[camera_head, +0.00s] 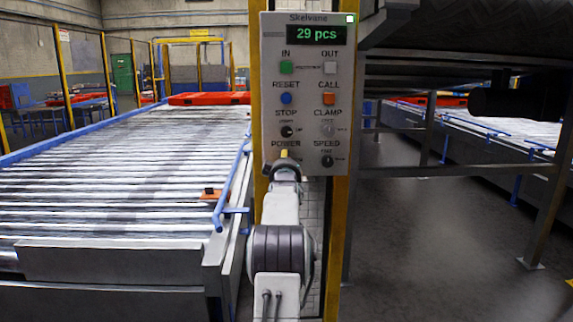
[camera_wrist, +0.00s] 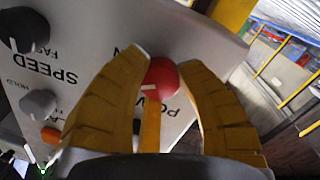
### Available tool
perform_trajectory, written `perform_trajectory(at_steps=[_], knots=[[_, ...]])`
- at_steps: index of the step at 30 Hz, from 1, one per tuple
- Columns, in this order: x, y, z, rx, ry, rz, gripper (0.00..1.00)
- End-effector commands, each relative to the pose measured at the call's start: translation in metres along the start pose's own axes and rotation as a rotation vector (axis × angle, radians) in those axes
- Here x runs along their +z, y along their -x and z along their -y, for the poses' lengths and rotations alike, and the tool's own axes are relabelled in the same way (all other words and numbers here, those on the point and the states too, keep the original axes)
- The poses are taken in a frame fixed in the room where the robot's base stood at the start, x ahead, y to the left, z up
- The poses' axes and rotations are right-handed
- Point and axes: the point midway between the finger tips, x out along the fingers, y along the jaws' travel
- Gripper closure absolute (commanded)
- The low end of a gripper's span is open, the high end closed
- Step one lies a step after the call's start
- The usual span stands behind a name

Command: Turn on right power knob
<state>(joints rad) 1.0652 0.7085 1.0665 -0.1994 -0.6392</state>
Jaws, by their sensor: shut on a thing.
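A grey control panel (camera_head: 307,75) with a green "29 pcs" display stands upright in front of me. In the wrist view, turned upside down, a red round knob (camera_wrist: 161,79) with a white mark sits beside the partly hidden POWER label. My gripper (camera_wrist: 165,58) has its yellow fingers on both sides of this power knob and is shut on it. In the head view my gripper (camera_head: 286,160) is at the panel's lower left, under the POWER label, and hides the knob.
The black SPEED knob (camera_head: 327,161) is just right of my gripper, with the CLAMP knob (camera_head: 328,130) above it. The STOP knob (camera_head: 287,132) is directly above the POWER label. A roller conveyor (camera_head: 120,165) with a blue rail lies left. Open floor lies right.

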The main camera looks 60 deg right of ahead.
Motion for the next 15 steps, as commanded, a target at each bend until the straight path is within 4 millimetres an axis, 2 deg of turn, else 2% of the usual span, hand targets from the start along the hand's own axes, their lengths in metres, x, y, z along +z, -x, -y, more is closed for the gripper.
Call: perform_trajectory(at_steps=[7, 15], knots=[[-0.0032, 0.0001, 0.0005, -0.005, -0.179, 0.002, 0.98], [-0.0042, 0.0001, 0.0003, -0.006, -0.225, 0.003, 0.98]])
